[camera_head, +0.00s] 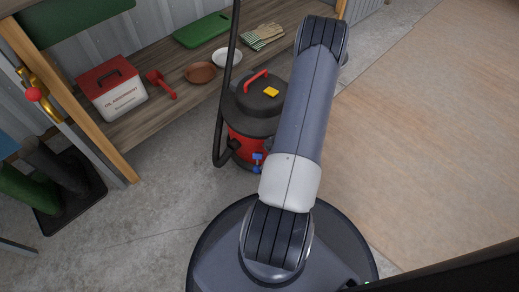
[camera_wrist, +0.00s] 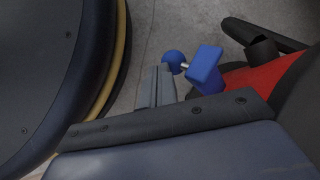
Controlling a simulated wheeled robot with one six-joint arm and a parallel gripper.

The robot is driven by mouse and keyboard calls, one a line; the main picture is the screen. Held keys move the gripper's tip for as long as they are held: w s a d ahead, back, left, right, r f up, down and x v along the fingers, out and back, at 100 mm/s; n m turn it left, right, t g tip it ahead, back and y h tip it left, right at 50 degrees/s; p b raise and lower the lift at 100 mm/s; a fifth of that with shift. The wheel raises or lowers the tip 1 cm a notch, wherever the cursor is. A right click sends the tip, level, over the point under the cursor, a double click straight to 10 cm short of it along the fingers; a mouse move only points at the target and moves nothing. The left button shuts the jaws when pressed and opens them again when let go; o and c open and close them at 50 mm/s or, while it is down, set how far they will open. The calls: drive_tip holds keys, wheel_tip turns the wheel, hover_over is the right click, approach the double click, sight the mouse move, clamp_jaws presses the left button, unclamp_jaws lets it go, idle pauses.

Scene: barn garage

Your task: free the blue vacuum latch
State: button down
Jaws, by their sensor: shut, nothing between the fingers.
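The vacuum (camera_head: 262,97) is a red and black canister with a red handle, standing on the floor in front of the shelf. Its blue latch (camera_head: 257,163) shows low on its front, just left of my arm. In the wrist view the latch is a blue block (camera_wrist: 206,66) with a blue ball (camera_wrist: 174,61) on a short metal stem, against the red body. My gripper (camera_wrist: 165,70) is shut and empty, its grey fingertips close beside the ball. I cannot tell whether they touch. In the head view my arm hides the gripper.
A black hose (camera_head: 228,85) rises along the vacuum's left side. The wooden shelf (camera_head: 135,127) behind holds a red-lidded box (camera_head: 112,90), a red scoop, two bowls, a green board and gloves. Boots (camera_head: 50,175) stand on a tray at left. Floor at right is clear.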

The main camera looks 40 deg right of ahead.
drive_tip(key=shift+s+a+f+b, duration=0.2)
drive_tip(key=shift+f+b, duration=0.15)
drive_tip(key=shift+f, duration=0.2)
idle(0.4)
drive_tip(key=s+d+r+p, duration=0.4)
drive_tip(key=s+r, duration=0.3)
drive_tip(key=r, duration=0.3)
drive_tip(key=shift+s+p, duration=0.2)
drive_tip(key=shift+p, duration=0.5)
drive_tip(key=shift+d+f, duration=0.1)
